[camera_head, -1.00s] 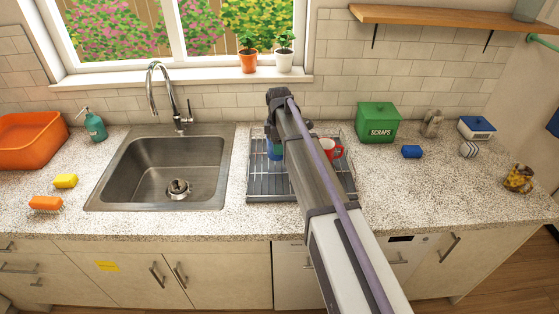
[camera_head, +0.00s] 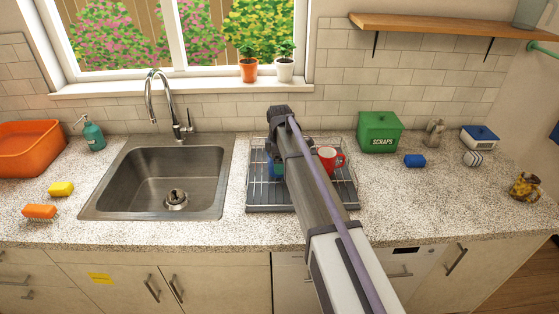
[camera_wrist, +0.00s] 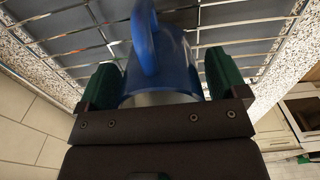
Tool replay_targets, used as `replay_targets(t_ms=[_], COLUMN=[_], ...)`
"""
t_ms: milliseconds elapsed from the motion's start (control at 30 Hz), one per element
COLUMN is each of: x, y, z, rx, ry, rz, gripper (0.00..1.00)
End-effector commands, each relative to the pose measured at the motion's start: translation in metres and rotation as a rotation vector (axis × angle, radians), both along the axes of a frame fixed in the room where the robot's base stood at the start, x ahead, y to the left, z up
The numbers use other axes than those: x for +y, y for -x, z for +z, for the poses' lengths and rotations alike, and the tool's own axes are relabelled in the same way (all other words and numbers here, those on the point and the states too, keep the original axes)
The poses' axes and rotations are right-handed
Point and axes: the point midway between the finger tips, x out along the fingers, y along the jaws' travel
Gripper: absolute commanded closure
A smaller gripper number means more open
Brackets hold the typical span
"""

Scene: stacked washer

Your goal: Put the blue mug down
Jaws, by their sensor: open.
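The blue mug (camera_wrist: 174,62) is between the two green fingers of my gripper (camera_wrist: 162,80) in the wrist view, over the wire rack. Its handle points away from the palm, and its pale rim is near the palm. Gaps show between fingers and mug, so my gripper is open around it. In the head view the mug (camera_head: 276,169) is mostly hidden behind my gripper and arm, at the left part of the dish rack (camera_head: 252,196). The mug appears to rest on the rack, but its base is hidden.
A red mug (camera_head: 328,160) stands in the rack, right of my arm. The sink (camera_head: 150,175) is to the left. A green scraps bin (camera_head: 379,132) and a small blue object (camera_head: 414,161) are to the right. The front right counter (camera_head: 420,205) is clear.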

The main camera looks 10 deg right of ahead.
Motion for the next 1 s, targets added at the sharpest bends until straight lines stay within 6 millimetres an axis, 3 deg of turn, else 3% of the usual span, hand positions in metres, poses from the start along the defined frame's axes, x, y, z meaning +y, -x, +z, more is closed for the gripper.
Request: replay_targets(t_ms=[267, 733, 933, 1000], x=[0.0, 0.0, 0.0, 0.0], y=[0.0, 0.0, 0.0, 0.01], z=[0.012, 0.12, 0.126, 0.124], rx=[0.0, 0.0, 0.0, 0.0], ry=[0.0, 0.0, 0.0, 0.0], rz=[0.0, 0.0, 0.0, -0.031], gripper=[0.09, 0.09, 0.09, 0.09])
